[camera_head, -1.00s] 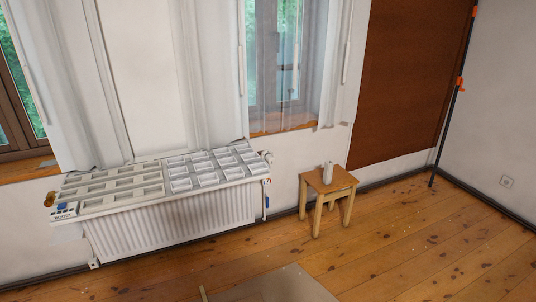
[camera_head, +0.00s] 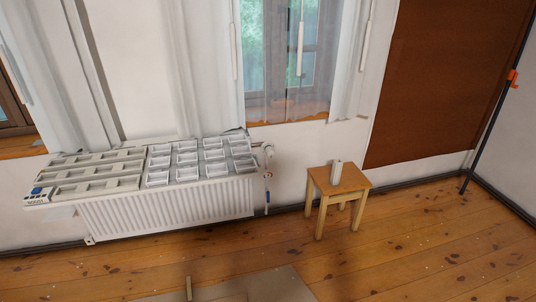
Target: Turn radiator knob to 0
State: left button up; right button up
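A white ribbed radiator (camera_head: 165,213) stands against the wall under the windows at left. At its upper right end is a small white fitting (camera_head: 268,150) that looks like the knob; its setting is too small to read. A pipe with a small blue part (camera_head: 267,197) runs down below it. Neither of my grippers is in the head view.
White trays (camera_head: 200,160) with compartments lie on top of the radiator. A wooden stool (camera_head: 338,184) with a small white object (camera_head: 336,172) stands right of the radiator. Cardboard (camera_head: 230,287) lies on the floor in front. The wooden floor (camera_head: 420,235) at right is clear.

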aim_at(269, 150)
jog(key=i+l+u, duration=0.25)
jog(key=u, duration=0.15)
jog(key=i+l+u, duration=0.25)
jog(key=l+u, duration=0.15)
